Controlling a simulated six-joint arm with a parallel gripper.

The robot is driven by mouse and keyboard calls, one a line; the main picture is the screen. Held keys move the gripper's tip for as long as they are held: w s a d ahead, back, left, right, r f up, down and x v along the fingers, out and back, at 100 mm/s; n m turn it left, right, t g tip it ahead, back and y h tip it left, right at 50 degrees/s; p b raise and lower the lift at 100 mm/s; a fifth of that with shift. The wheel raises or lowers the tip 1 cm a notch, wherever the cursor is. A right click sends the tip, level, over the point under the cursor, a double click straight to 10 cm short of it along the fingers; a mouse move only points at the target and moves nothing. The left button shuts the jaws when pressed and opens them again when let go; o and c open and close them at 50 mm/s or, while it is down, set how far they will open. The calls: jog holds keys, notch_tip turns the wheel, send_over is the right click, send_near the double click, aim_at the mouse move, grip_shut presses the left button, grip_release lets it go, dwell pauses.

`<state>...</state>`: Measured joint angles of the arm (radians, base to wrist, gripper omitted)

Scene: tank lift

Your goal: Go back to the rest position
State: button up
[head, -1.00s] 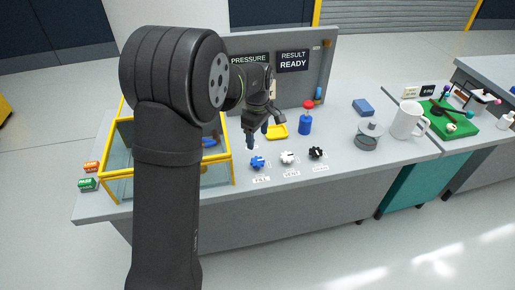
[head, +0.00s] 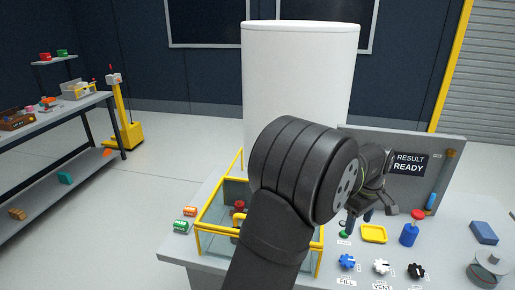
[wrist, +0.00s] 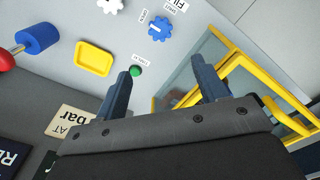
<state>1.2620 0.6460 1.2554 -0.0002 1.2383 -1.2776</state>
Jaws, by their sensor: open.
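My gripper (head: 357,222) hangs over the bench in front of the upright panel, close to the green button (head: 343,235). In the wrist view my gripper (wrist: 161,68) has two dark blue fingers standing wide apart with nothing between them. The green button (wrist: 137,71) shows beside the left finger's tip. Part of the arm hides the panel's left side and some of the bench.
The yellow-framed clear box (head: 213,243) stands left of my gripper. A yellow tray (head: 374,233), a blue cylinder with a red ball top (head: 409,234), and blue (head: 347,261), white (head: 381,266) and black (head: 416,270) knobs are nearby. A white cylinder (head: 300,75) stands behind.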

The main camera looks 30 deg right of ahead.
aim_at(348, 259)
notch_tip(348, 259, down, 16)
jog(key=shift+f, duration=0.1)
dwell(0.4)
notch_tip(348, 259, up, 17)
notch_tip(348, 259, down, 17)
jog(key=shift+a+f, duration=0.1)
jog(key=shift+f, duration=0.05)
jog(key=shift+r+m, duration=0.2)
jog(key=shift+m, duration=0.6)
jog(key=m, duration=0.6)
jog(key=shift+m, duration=0.4)
jog(key=m, duration=0.4)
jog(key=shift+m, duration=2.3)
